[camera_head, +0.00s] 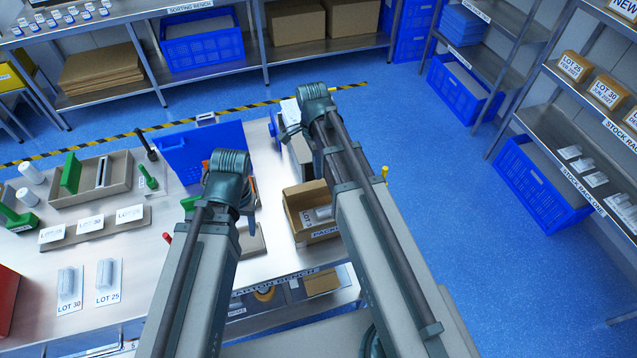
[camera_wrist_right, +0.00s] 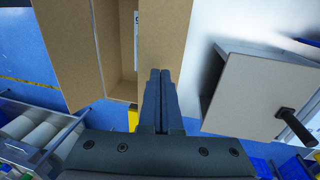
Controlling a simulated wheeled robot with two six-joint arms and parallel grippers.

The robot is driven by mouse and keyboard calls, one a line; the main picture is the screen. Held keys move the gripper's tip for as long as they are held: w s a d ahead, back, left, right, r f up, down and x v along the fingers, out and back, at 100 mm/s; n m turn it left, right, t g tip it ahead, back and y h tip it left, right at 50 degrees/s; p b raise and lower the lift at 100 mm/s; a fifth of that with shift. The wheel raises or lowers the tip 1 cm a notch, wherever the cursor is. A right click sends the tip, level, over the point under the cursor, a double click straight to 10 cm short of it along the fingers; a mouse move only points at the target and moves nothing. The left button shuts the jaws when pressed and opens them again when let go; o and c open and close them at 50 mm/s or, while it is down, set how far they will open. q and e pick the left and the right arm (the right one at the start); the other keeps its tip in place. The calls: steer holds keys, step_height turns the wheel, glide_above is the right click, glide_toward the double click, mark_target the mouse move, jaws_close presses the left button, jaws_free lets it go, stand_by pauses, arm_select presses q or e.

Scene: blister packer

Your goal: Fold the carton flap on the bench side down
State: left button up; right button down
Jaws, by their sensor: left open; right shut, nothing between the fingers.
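The open brown carton (camera_head: 291,214) stands at the right end of the bench in the head view, with a pale packet (camera_head: 323,212) inside; my right arm partly covers it. In the right wrist view the carton (camera_wrist_right: 122,75) is seen from close by. Its brown flap (camera_wrist_right: 168,30) on the side of the white bench top stands out from the opening. My right gripper (camera_wrist_right: 159,78) is shut and empty, its fingertips overlapping this flap; I cannot tell whether they touch. My left gripper (camera_head: 247,196) is open over the bench, left of the carton, its fingers mostly hidden by its wrist.
A grey box with a black handle (camera_wrist_right: 255,95) stands right of the fingers in the right wrist view. The bench (camera_head: 140,270) holds a blue panel (camera_head: 201,150), a tray with green-handled parts (camera_head: 115,185) and lot-labelled packs. Open blue floor lies right of the bench.

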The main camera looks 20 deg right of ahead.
mark_target(320, 185)
arm_select(q)
steer(key=shift+f, duration=0.2)
arm_select(e)
steer(key=shift+s+f, duration=0.1)
steer(key=shift+f, duration=0.05)
arm_select(q)
steer(key=shift+f+b, duration=2.05)
steer(key=shift+b, duration=0.2)
arm_select(e)
steer(key=shift+s+f, duration=0.3)
steer(key=shift+f, duration=0.4)
steer(key=shift+s+f, duration=0.3)
steer(key=shift+f, duration=0.4)
steer(key=shift+s+f, duration=0.3)
steer(key=shift+f, duration=0.4)
arm_select(q)
steer(key=shift+r, duration=0.1)
arm_select(e)
steer(key=shift+r, duration=0.1)
